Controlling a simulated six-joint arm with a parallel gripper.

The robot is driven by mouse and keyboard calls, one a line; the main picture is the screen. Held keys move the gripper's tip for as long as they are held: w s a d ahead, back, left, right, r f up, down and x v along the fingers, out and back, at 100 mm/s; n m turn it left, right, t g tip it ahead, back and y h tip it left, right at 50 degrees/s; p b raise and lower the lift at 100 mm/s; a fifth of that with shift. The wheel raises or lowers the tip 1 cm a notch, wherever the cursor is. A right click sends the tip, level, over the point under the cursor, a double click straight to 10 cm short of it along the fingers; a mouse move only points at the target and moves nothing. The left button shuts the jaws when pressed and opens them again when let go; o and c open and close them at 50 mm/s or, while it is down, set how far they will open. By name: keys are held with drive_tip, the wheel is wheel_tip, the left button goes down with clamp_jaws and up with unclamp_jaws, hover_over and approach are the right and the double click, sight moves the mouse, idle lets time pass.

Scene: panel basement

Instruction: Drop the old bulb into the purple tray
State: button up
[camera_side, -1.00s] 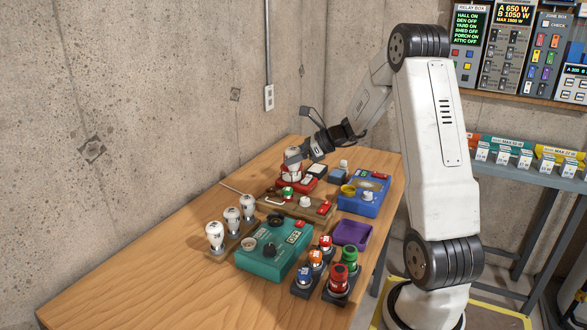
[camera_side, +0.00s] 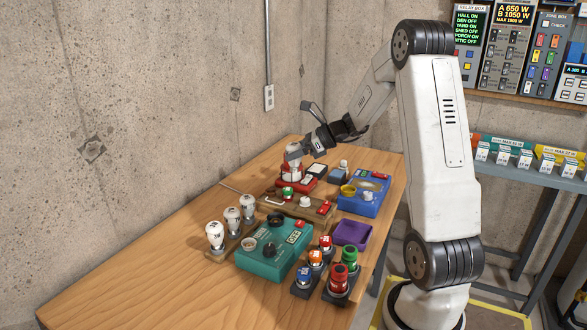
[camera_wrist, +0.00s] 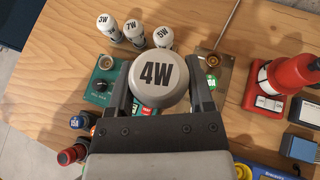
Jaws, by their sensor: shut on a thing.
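My gripper (camera_side: 300,150) is shut on a white bulb marked 4W (camera_wrist: 160,82), which shows end-on between the two fingers in the wrist view. In the side view the bulb (camera_side: 293,150) appears just above the red device at the back of the bench; whether they touch is hard to tell. The purple tray (camera_side: 351,244) lies on the right side of the bench, nearer the side camera than my gripper. It looks empty and is not seen in the wrist view.
Three white bulbs (camera_side: 232,220) stand in a wooden holder at the left. A teal box (camera_side: 270,262), red device (camera_side: 292,176), wooden strip (camera_side: 315,212), and blue box (camera_side: 362,203) crowd the bench. Coloured caps (camera_side: 338,278) stand before the tray. The front-left bench is clear.

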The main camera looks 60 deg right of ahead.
sight(294, 148)
wheel_tip(294, 148, up, 4)
drive_tip(key=shift+f, duration=0.25)
drive_tip(key=shift+s+a+r, duration=0.1)
drive_tip(key=shift+a, duration=0.05)
drive_tip(key=shift+s+a+f+n+g+y, duration=0.3)
drive_tip(key=shift+a+f+n+g+y, duration=0.3)
drive_tip(key=shift+n+y, duration=0.4)
drive_tip(key=s+a+f+n+g+y, duration=0.2)
drive_tip(key=s+f+n+g, duration=0.15)
drive_tip(key=n+g, duration=0.4)
drive_tip(key=s+a+f+n+g+y, duration=0.2)
drive_tip(key=s+n+g+y, duration=0.1)
drive_tip(key=s+n+g, duration=0.4)
drive_tip(key=s+d+r+n+g+h, duration=0.3)
drive_tip(key=d+n+h, duration=0.2)
drive_tip(key=n+h, duration=0.4)
drive_tip(key=s+d+r+n+g+h, duration=0.3)
drive_tip(key=d+r+n+g+h, duration=0.15)
drive_tip(key=n+h, duration=0.5)
wheel_tip(294, 148, down, 13)
drive_tip(key=n+y, duration=0.1)
drive_tip(key=y, duration=0.1)
drive_tip(key=shift+s+d+t, duration=0.15)
drive_tip(key=shift+d+t, duration=0.2)
drive_tip(key=shift+t, duration=0.05)
